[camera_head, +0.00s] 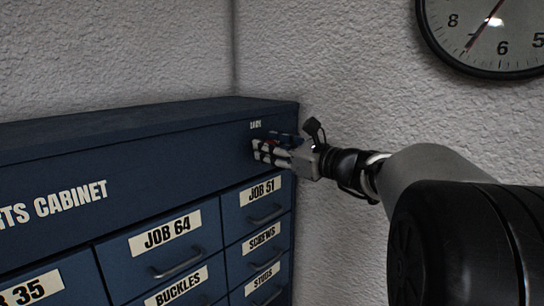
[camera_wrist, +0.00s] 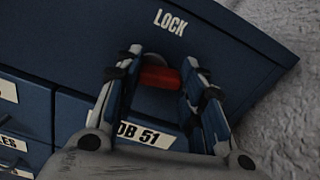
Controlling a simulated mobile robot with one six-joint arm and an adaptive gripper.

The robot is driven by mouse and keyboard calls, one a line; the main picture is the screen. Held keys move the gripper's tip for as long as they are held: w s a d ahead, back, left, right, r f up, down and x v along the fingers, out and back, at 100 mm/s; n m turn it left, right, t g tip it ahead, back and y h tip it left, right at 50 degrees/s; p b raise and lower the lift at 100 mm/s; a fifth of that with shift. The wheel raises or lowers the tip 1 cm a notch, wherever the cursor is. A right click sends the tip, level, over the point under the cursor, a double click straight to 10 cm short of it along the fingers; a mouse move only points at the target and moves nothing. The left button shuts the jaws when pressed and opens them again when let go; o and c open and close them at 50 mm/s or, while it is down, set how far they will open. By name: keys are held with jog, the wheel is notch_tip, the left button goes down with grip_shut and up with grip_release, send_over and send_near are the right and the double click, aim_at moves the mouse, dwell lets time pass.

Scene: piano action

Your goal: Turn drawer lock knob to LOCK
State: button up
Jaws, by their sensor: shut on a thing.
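The drawer lock knob (camera_wrist: 158,76) is red and shows between my fingertips in the wrist view, below the white LOCK label (camera_wrist: 170,21). It sits on the upper right front of the blue parts cabinet (camera_head: 150,165). My gripper (camera_wrist: 158,72) is shut on the knob, one finger on each side. In the head view my gripper (camera_head: 262,152) reaches the cabinet front from the right and hides most of the knob. The knob's exact pointing direction is hard to tell.
Below the knob is the JOB 51 drawer (camera_head: 250,218) with a bar handle, partly behind my gripper in the wrist view. More labelled drawers lie left and below. A textured wall (camera_head: 350,80) stands close on the right, with a round clock (camera_head: 490,45) above.

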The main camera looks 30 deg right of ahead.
jog(key=shift+s+a+r+n+b, duration=0.1)
jog(key=shift+a+n+b, duration=0.1)
jog(key=shift+n+b, duration=2.45)
jog(key=shift+s+a+r+n+b, duration=0.1)
jog(key=shift+a+n+b, duration=0.05)
jog(key=shift+n+b, duration=2.5)
jog(key=shift+a+r+n+b, duration=0.1)
jog(key=shift+a+n+b, duration=0.1)
jog(key=shift+n+b, duration=2.4)
jog(key=o, duration=1)
jog(key=shift+o, duration=0.2)
jog(key=shift+s, duration=0.1)
